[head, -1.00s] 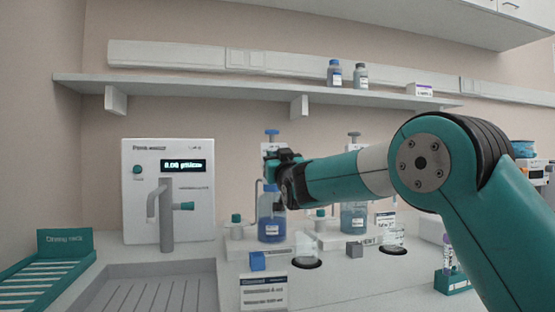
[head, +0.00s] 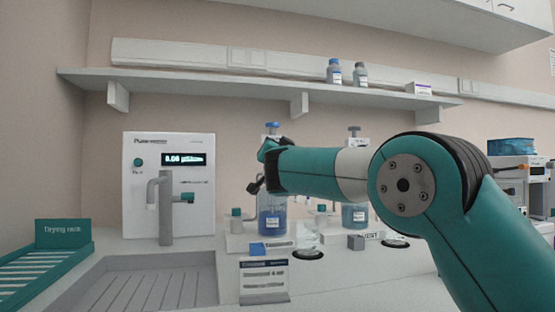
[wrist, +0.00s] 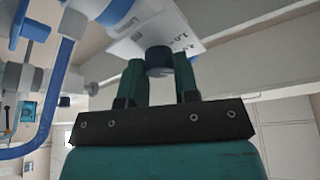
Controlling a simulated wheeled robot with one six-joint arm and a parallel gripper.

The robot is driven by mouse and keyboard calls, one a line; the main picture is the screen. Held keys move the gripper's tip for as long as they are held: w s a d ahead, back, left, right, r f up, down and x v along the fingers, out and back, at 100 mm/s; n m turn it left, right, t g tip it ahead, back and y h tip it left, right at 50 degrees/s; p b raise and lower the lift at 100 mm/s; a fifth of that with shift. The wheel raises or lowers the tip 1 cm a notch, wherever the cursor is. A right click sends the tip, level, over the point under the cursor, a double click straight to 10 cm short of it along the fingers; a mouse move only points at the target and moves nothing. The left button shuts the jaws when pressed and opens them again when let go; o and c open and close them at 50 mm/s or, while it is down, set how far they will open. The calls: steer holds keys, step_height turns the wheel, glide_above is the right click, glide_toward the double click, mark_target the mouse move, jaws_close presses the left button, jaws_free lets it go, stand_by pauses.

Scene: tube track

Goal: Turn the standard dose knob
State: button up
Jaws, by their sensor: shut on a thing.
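The dark blue, round knob (wrist: 159,63) sits on a white labelled plate (wrist: 150,27) of the dispenser head in the wrist view. My gripper (wrist: 158,70) has its two green fingers on either side of the knob and is shut on it. In the head view, the dispenser's bottle of blue liquid (head: 272,222) stands at the centre with a blue-topped plunger (head: 272,127) above it. My gripper is at the upper part of this dispenser there. My wrist hides its fingertips and the knob in that view.
A second blue-liquid bottle (head: 355,216) stands to the right. A display unit (head: 190,200), a sink (head: 150,285) and a drying rack (head: 62,235) are left. A shelf (head: 220,86) runs behind.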

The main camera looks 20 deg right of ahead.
steer(key=m+g+h, duration=0.1)
steer(key=m, duration=0.2)
steer(key=m+g+h, duration=0.1)
steer(key=m, duration=0.3)
steer(key=m+g+h, duration=0.1)
steer(key=m, duration=0.3)
steer(key=shift+a+r+g, duration=0.15)
steer(key=shift+g, duration=0.25)
steer(key=shift+m, duration=0.4)
steer(key=o, duration=0.9)
steer(key=b+v, duration=0.4)
steer(key=v, duration=1.3)
steer(key=shift+s+a, duration=0.1)
steer(key=shift+s, duration=0.1)
steer(key=shift+r, duration=0.1)
